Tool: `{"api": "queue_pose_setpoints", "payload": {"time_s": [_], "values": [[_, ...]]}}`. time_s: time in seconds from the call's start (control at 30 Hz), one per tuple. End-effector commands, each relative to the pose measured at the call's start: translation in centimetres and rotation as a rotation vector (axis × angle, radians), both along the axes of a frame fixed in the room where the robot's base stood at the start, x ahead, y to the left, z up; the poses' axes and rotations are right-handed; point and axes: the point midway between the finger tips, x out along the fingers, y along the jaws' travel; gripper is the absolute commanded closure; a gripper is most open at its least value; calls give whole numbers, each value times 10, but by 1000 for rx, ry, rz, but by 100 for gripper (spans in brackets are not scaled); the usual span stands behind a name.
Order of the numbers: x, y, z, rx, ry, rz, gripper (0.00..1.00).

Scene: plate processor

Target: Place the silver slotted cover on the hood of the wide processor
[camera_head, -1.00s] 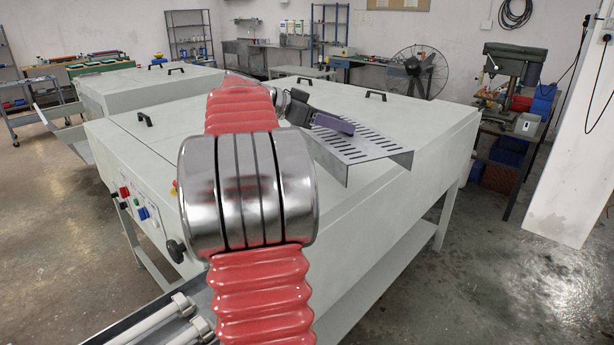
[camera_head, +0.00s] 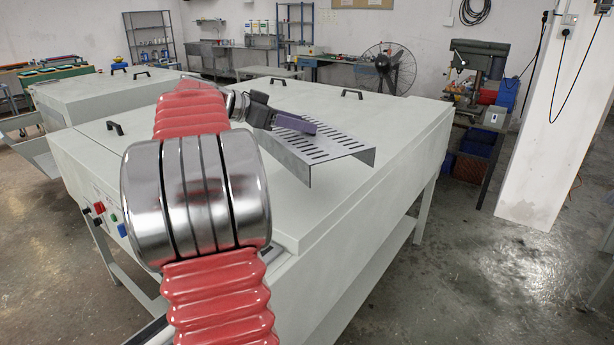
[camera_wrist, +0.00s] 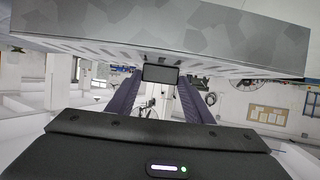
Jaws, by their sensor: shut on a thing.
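The silver slotted cover (camera_head: 335,150) is a bent metal sheet with rows of slots. My gripper (camera_head: 296,123) is shut on it at its far left part, with purple-grey fingers. In the wrist view the cover (camera_wrist: 190,35) spans the top, with the fingers (camera_wrist: 160,90) below it. The wide processor (camera_head: 345,220) is the large pale grey machine. Its flat hood (camera_head: 400,112) has black handles on top. The cover is over the near part of the hood, roughly level; I cannot tell whether it touches. My red arm hides part of the processor's near left side.
A second grey machine (camera_head: 95,100) stands at the left. A drill press (camera_head: 475,68) on a bench and a white pillar (camera_head: 550,130) are at the right. A fan (camera_head: 390,68) stands behind. The floor at the right front is clear.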

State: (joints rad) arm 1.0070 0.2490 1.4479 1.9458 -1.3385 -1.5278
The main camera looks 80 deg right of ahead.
Motion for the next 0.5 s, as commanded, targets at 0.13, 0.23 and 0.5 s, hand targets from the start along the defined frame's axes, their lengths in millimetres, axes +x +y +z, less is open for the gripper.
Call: {"api": "queue_pose_setpoints", "payload": {"time_s": [0.13,0.23,0.5], "values": [[1,0,-17,3,3,2,89],[2,0,-34,3,2,5,89],[4,0,-59,-2,1,6,89]]}}
